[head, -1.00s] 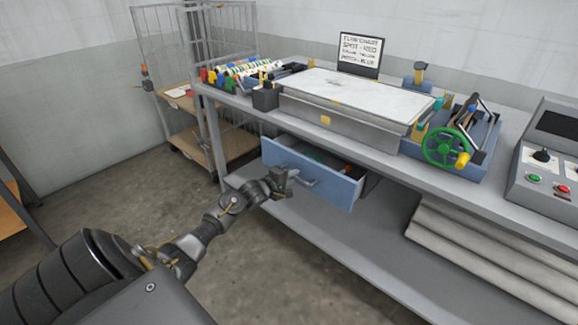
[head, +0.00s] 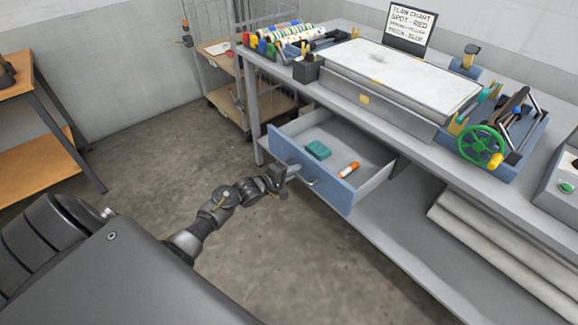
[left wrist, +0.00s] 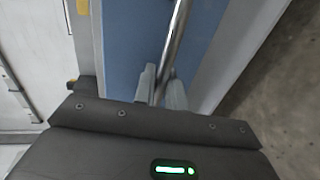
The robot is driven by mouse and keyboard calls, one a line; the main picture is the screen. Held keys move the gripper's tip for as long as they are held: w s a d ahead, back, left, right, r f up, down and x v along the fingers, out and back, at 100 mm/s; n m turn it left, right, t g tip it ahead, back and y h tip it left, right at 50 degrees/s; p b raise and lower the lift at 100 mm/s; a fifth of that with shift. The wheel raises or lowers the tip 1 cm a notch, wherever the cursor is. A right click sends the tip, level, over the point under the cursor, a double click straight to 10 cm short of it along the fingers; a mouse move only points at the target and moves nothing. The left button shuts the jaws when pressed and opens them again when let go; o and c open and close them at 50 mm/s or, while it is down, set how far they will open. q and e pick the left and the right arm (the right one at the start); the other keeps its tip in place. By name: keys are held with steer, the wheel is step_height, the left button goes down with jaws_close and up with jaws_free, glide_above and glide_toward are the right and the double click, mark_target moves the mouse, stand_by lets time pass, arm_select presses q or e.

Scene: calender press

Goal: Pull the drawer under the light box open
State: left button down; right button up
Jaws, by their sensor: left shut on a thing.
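The drawer (head: 341,194) under the light box (head: 400,78) has a blue front and grey inside, and it stands well open. A teal block (head: 318,150) and an orange-and-white marker-like item (head: 348,170) lie in it. My left gripper (head: 285,174) is at the left part of the drawer front, shut on the bar handle (head: 310,181). In the left wrist view the two fingers (left wrist: 161,88) close around the metal bar handle (left wrist: 178,35), in front of the blue drawer front (left wrist: 130,40). My right gripper is not in view.
The bench top holds a device with a green handwheel (head: 482,146), a sign (head: 409,28) and a rack of rollers (head: 285,38). Pale rolls (head: 500,240) lie on the lower shelf. A wooden-shelved table (head: 42,150) stands at left. The floor (head: 150,175) between is clear.

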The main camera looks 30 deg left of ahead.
arm_select(q)
steer(key=shift+d, duration=0.1)
steer(key=c, duration=1.5)
jaws_free()
steer(key=shift+c, duration=0.2)
steer(key=v, duration=1.1)
